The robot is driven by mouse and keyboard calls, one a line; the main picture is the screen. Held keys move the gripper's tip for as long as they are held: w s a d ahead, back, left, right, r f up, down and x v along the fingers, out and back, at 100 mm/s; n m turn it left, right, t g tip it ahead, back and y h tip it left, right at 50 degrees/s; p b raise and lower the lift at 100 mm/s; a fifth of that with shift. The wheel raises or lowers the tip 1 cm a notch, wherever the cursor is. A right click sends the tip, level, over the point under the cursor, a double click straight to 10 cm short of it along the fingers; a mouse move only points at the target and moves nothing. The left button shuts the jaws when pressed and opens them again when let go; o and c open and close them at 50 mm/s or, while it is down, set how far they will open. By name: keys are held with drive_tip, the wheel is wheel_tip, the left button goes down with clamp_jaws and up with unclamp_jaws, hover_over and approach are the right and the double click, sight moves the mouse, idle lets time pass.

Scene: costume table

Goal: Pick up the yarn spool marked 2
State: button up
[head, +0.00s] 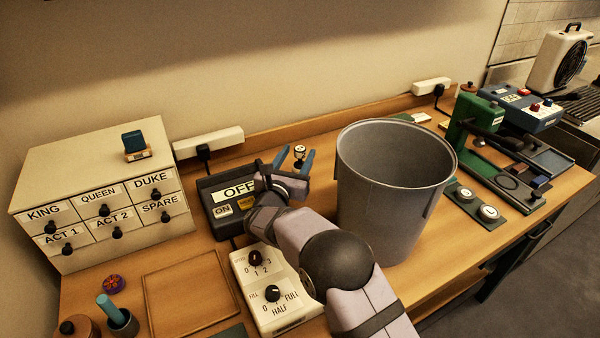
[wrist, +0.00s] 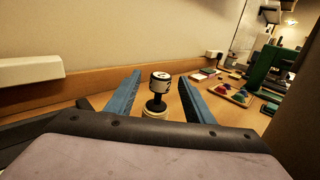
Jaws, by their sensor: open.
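A small black and white yarn spool (head: 299,151) stands upright on the wooden table behind the grey bin's left side. In the wrist view the spool (wrist: 160,83) has a white band with a dark mark, which looks like part of a 2. Below it are a dark narrow neck and a pale round base. My gripper (head: 294,161) is open, with its two blue fingers pointing toward the spool. In the wrist view the spool appears between the fingers, with gaps on both sides. Whether the fingertips reach past it is hard to tell.
The tall grey bin (head: 388,190) stands close to the right of my gripper. An ON/OFF box (head: 211,193) lies beneath and left of it, with a knob panel (head: 268,303) in front. A drawer cabinet (head: 95,195) stands left. A white power strip (head: 208,142) lies along the wall.

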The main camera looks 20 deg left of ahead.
drive_tip(key=shift+w+r, duration=0.15)
drive_tip(key=shift+w, duration=1.1)
drive_tip(key=shift+r, duration=0.1)
clamp_jaws()
drive_tip(key=shift+r, duration=0.1)
